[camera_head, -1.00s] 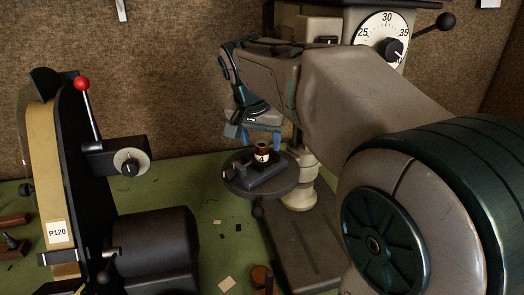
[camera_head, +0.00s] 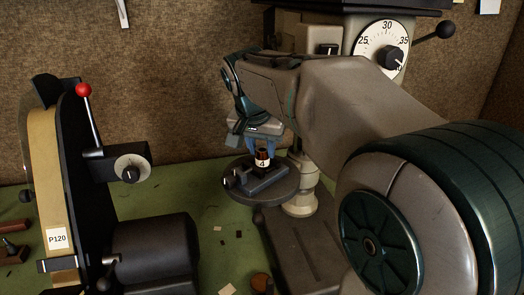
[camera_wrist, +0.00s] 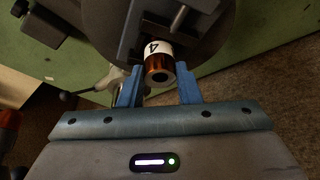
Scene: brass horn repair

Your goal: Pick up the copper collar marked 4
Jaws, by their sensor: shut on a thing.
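The copper collar marked 4 (camera_head: 262,158) stands upright at the small vise (camera_head: 264,180) on the round drill-press table (camera_head: 286,195). It has a white label with a black 4. In the wrist view the collar (camera_wrist: 158,66) shows its open end, with the label toward the vise. My gripper (camera_wrist: 159,80) has one blue finger on each side of the collar and is shut on it. In the head view my gripper (camera_head: 262,147) reaches down around the collar's upper part. I cannot tell whether the collar is clear of the vise.
A belt sander (camera_head: 70,190) marked P120, with a red-knobbed lever, stands at the left. The drill press column (camera_head: 301,185) rises right behind the round table. Small scraps lie on the green bench (camera_head: 215,260). A fabric wall closes the back.

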